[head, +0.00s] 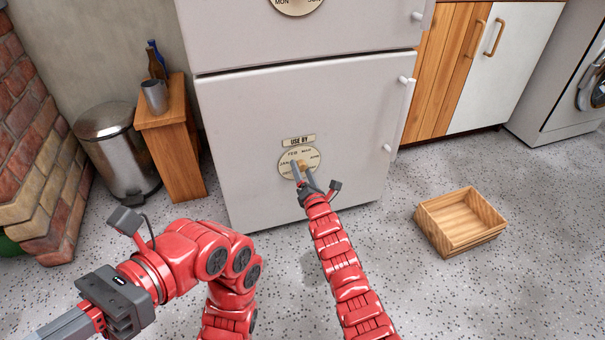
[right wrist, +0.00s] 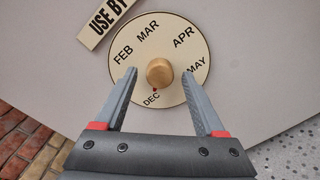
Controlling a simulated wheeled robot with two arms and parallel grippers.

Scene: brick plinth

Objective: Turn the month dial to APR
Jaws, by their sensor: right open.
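The month dial (right wrist: 183,62) is a cream disc on the white lower fridge door, with a round wooden knob (right wrist: 159,72) at its centre. FEB, MAR, APR, MAY and DEC show in the right wrist view; a small red mark at the knob's edge is beside DEC. The dial also shows in the head view (head: 286,174) below a USE BY plate (head: 298,141). My right gripper (right wrist: 159,75) is open, its fingers on either side of the knob with gaps visible; depth is unclear. My left gripper (head: 62,324) is at the lower left, away from the fridge, its jaws unclear.
Another dial (head: 297,4) is on the upper door. A wooden crate (head: 462,222) lies on the floor at right. A metal bin (head: 112,150) and a wooden stand (head: 172,150) with a mug and bottles are left of the fridge, near a brick plinth (head: 40,170).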

